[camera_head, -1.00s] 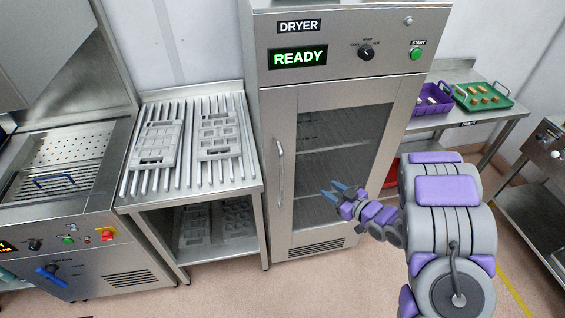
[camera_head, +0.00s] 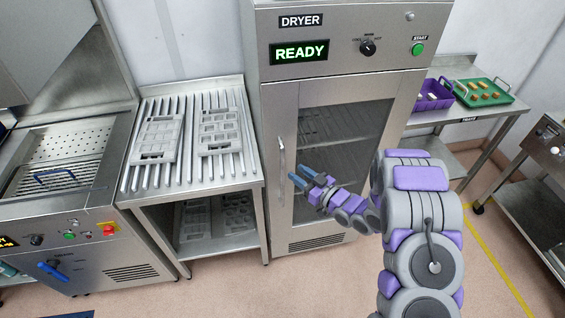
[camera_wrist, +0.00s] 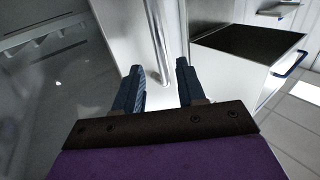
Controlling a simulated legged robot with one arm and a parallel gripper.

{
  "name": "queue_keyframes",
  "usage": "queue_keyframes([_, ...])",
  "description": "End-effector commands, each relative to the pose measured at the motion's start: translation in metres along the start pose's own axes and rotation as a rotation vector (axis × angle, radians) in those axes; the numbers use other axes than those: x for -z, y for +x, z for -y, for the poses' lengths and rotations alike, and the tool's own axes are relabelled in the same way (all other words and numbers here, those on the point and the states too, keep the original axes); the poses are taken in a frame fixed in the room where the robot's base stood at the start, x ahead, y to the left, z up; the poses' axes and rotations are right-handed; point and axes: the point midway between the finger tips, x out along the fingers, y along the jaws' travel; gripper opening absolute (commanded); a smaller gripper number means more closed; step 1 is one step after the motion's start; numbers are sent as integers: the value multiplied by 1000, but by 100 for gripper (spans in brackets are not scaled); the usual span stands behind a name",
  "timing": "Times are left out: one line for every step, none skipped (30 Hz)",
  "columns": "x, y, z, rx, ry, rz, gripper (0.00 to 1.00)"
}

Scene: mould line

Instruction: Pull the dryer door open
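The dryer (camera_head: 345,65) is a tall steel cabinet with a green READY display. Its door (camera_head: 345,160) has a dark window with racks behind it and looks shut. The upright bar handle (camera_head: 281,170) is on the door's left side; in the wrist view it is a bright bar (camera_wrist: 158,40) just ahead of the fingers. My gripper (camera_head: 297,177) is in front of the door, to the right of the handle. In the wrist view its two blue fingers (camera_wrist: 161,80) are apart with nothing gripped; the bar's lower end shows beyond the gap. They do not appear to touch it.
A slatted steel table (camera_head: 245,178) with moulds stands left of the dryer. On the right, a bench (camera_head: 500,110) holds a purple bin (camera_head: 433,97) and a green tray (camera_head: 500,98). The floor in front of the dryer looks clear.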

Motion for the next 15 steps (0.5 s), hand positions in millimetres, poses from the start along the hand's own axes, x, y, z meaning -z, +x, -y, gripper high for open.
queue_keyframes([0, 11, 1, 4, -2, -2, 40])
queue_keyframes([0, 16, 1, 3, -2, -3, 40])
queue_keyframes([0, 24, 1, 3, -2, -4, 40])
queue_keyframes([1, 29, 1, 2, -2, -5, 40])
queue_keyframes([1, 34, 1, 4, -3, -5, 40])
queue_keyframes([0, 41, 1, 4, -3, -4, 40])
queue_keyframes([0, 46, 2, 4, -2, -3, 40])
queue_keyframes([-1, 50, 1, 3, 0, -1, 40])
queue_keyframes([-1, 56, 1, 1, 0, -1, 40])
queue_keyframes([-1, 60, 1, 1, 0, -1, 40])
queue_keyframes([0, 64, 1, 2, -1, -1, 40])
queue_keyframes([0, 68, 1, 2, -2, -2, 40])
queue_keyframes([0, 72, 1, 3, -2, -3, 40])
queue_keyframes([0, 74, 1, 3, -2, -3, 40])
queue_keyframes([0, 77, 0, 2, -1, -3, 40])
